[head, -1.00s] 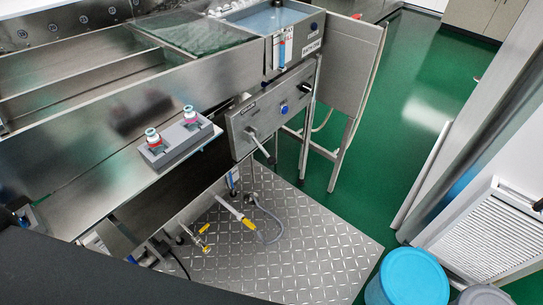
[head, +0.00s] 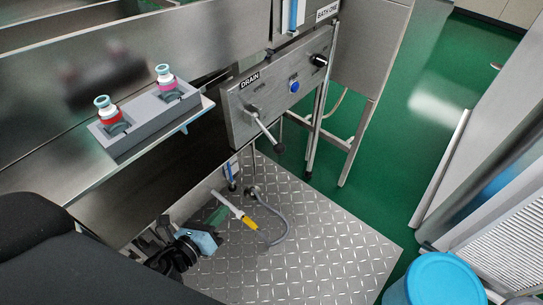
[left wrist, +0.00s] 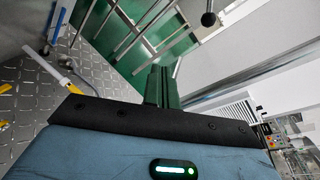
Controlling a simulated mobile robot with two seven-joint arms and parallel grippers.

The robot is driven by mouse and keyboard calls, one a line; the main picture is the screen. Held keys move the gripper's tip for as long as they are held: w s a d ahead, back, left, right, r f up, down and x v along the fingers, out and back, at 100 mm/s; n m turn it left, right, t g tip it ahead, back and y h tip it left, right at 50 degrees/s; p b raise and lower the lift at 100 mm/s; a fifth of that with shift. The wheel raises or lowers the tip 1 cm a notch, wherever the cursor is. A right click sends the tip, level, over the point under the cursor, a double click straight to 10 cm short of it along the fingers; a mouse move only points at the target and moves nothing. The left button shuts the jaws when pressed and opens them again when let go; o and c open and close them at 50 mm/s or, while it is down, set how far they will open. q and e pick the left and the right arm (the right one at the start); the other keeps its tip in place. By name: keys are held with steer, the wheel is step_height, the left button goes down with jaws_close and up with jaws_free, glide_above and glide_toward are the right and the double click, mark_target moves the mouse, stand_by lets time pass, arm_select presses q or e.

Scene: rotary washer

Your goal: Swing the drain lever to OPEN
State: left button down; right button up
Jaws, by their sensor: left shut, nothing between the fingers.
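The drain lever (head: 265,129) is a metal rod with a dark ball knob, mounted on the grey panel (head: 240,124) under the DRAIN label (head: 250,80). It slants down and to the right in the head view. No OPEN mark is readable. Its dark knob also shows at the top of the left wrist view (left wrist: 209,19). My left gripper (head: 218,214) is below and left of the lever in the head view, apart from it. Its dark green fingers (left wrist: 162,86) are together and empty. My right gripper is not in view.
A blue button (head: 294,86) and black knob (head: 319,60) share the panel. Two small bottles stand in a grey holder (head: 150,122) on the ledge. A blue-lidded bin (head: 440,280) stands lower right.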

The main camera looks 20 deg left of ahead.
mark_target(271, 139)
arm_select(q)
steer(key=w+r+m+h+b, duration=0.1)
steer(key=w+m+b, duration=0.2)
steer(key=w+m, duration=0.3)
steer(key=w+r+m+t+h+b, duration=0.1)
steer(key=w+m+b, duration=0.3)
steer(key=m, duration=1.1)
steer(key=w+r+h, duration=0.1)
steer(key=w, duration=0.2)
steer(key=shift+a, duration=0.3)
steer(key=shift+t, duration=0.3)
steer(key=shift+w, duration=0.1)
steer(key=w+d+r+p, duration=0.1)
steer(key=w+d+r, duration=0.1)
steer(key=w+d, duration=0.4)
steer(key=shift+w, duration=0.45)
